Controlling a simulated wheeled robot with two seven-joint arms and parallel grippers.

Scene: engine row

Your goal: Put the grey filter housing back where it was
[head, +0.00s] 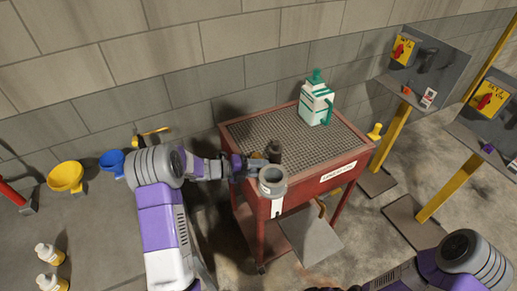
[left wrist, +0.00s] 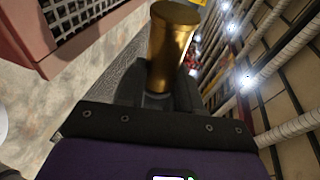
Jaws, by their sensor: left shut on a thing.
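A grey, open-topped cylinder (head: 272,181), which looks like the filter housing, shows at the front left corner of the red cart (head: 318,187). I cannot tell whether it rests on the cart or stands off its edge. My left gripper (head: 252,168) is just behind and left of it, at the cart's left edge. In the left wrist view the left fingers (left wrist: 158,98) are shut on a brass-coloured cylinder (left wrist: 173,45). My right gripper is out of view; only part of its arm shows at the lower right.
A dark-topped small item (head: 273,151) stands close beside the left gripper. A green-and-white jug (head: 316,100) is on the cart's mesh top, which is otherwise clear. A yellow funnel (head: 65,177) and a blue funnel (head: 112,161) lie left. Yellow-posted stands (head: 391,135) are on the right.

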